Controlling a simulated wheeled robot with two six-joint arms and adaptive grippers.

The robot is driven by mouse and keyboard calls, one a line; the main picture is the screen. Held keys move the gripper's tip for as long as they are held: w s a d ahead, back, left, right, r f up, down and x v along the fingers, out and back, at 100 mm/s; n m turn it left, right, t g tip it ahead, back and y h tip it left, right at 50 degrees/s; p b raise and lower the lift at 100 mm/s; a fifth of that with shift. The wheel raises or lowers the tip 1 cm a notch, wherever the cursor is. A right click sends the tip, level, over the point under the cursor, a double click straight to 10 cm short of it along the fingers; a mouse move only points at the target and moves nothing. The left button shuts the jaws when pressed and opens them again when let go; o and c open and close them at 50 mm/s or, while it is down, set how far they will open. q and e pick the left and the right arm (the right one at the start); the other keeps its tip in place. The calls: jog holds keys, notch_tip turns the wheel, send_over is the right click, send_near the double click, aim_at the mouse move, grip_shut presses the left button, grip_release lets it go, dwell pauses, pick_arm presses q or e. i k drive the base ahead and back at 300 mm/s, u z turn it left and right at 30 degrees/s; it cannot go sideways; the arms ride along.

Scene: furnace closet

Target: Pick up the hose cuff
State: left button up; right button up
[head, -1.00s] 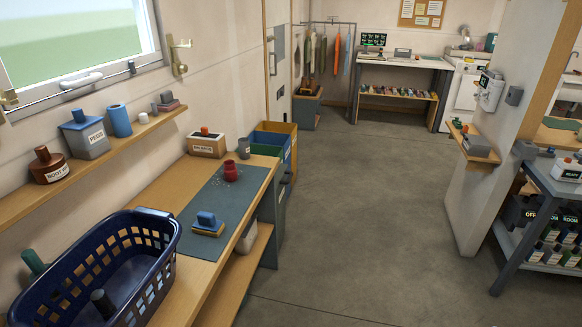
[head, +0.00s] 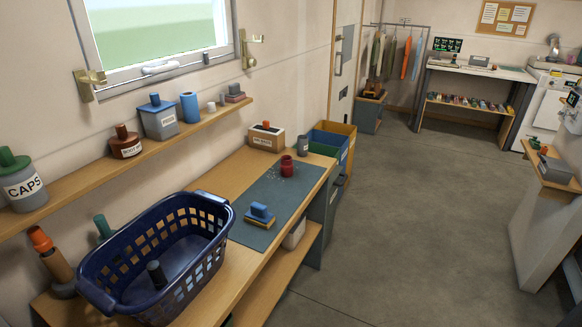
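No part carries a label reading hose cuff, and I cannot tell for sure which it is. A dark upright cylinder (head: 157,274) stands inside the blue laundry basket (head: 160,235) at the near end of the bench. A red, necked round piece (head: 288,167) stands on the grey-blue mat (head: 268,203), with pale specks beside it. A small grey cylinder (head: 303,145) stands near the bench's far end. An orange-topped brown tube (head: 50,252) leans left of the basket. Neither gripper is in view.
A blue-topped block (head: 261,215) lies on the mat. A labelled wooden box (head: 266,137) stands behind it. Jars line the wall shelf (head: 140,152) above the wooden bench (head: 238,170). Bins (head: 330,145) stand past the bench. The floor (head: 420,225) to the right is clear.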

aim_at(286, 166)
jog(key=z, duration=0.45)
jog(key=k, duration=1.1)
jog(key=z, duration=1.15)
jog(key=i, duration=4.2)
jog(key=u, duration=1.45)
jog(key=i, duration=0.9)
jog(key=u, duration=0.9)
